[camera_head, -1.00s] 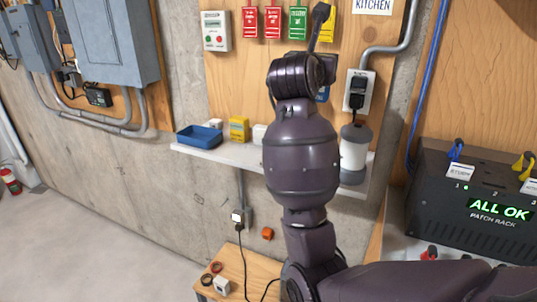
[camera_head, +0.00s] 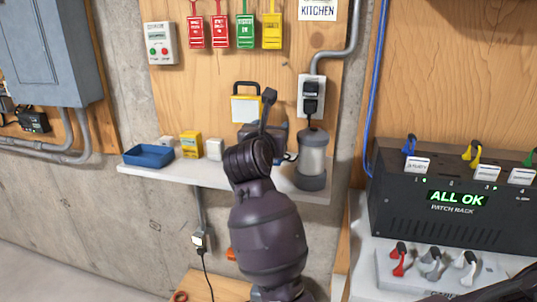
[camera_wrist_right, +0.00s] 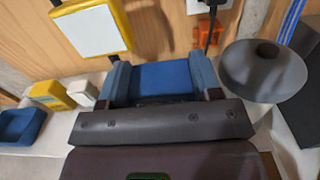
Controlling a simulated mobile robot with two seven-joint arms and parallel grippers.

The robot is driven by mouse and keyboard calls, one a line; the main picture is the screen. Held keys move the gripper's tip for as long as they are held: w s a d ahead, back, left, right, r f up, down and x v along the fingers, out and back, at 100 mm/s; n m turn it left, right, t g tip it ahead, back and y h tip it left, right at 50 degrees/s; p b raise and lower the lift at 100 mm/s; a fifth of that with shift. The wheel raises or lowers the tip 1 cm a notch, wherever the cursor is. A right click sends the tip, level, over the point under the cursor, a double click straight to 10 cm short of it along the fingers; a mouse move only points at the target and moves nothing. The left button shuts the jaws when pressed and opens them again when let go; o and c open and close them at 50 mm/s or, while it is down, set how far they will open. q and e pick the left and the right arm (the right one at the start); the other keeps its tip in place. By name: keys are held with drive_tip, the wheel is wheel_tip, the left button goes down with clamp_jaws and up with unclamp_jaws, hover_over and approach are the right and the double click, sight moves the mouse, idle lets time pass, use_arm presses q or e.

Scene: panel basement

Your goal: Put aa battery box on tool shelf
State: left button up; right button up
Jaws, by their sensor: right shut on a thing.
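My right arm reaches up from the bottom of the head view, and its wrist hides most of its gripper. In the right wrist view my right gripper (camera_wrist_right: 160,97) is shut on a blue box-like thing (camera_wrist_right: 165,78). A little of this blue box (camera_head: 279,138) shows behind the wrist in the head view. No lettering on it is readable, so I cannot tell if it is the AA battery box. It is at the white tool shelf (camera_head: 228,175); whether it touches the shelf is hidden. My left gripper is not in view.
A blue tray (camera_head: 148,156), a yellow box (camera_head: 190,145) and a white box (camera_head: 214,149) stand left on the shelf. A grey-and-clear cylinder (camera_head: 312,160) stands at its right end. A yellow-framed panel (camera_head: 245,108) is behind. A patch rack (camera_head: 450,195) is farther right.

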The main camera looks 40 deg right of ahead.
drive_tip(key=shift+f+b, duration=0.55)
drive_tip(key=shift+f, duration=2.15)
